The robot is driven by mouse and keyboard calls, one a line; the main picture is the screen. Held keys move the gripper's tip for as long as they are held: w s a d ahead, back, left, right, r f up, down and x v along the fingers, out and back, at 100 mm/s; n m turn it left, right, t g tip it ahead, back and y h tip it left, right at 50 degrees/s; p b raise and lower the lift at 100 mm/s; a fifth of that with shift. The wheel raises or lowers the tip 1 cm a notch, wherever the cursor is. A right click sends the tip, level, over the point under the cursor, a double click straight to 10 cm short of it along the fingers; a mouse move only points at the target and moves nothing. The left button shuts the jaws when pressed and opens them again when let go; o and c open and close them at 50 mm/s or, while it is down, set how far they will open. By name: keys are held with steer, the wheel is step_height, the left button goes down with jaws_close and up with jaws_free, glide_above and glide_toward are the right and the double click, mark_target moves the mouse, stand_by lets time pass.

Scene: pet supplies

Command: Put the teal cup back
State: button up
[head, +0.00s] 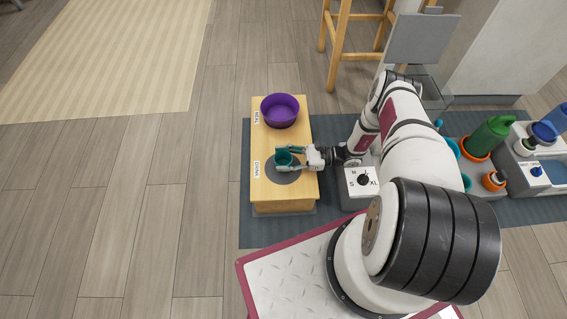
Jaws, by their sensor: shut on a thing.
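The teal cup (284,157) is in my gripper (287,160), at the grey round spot (283,176) on the low wooden stand (284,204). My gripper comes in from the right and is shut on the cup. The cup looks upright; I cannot tell whether it touches the stand. A label on the stand's left edge beside this spot seems to read "DRINK".
A purple bowl (280,110) sits at the stand's far end. A grey box with a dial (362,181) stands right of the stand. Green bottle (489,135) and grey units are at the right. A wooden stool (341,40) stands behind. Floor at left is clear.

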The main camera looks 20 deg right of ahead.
steer(key=shift+f, duration=0.65)
steer(key=shift+f, duration=0.2)
steer(key=o, duration=1.3)
steer(key=shift+r, duration=0.2)
steer(key=v, duration=1.2)
steer(key=shift+p, duration=0.45)
steer(key=shift+r, duration=0.15)
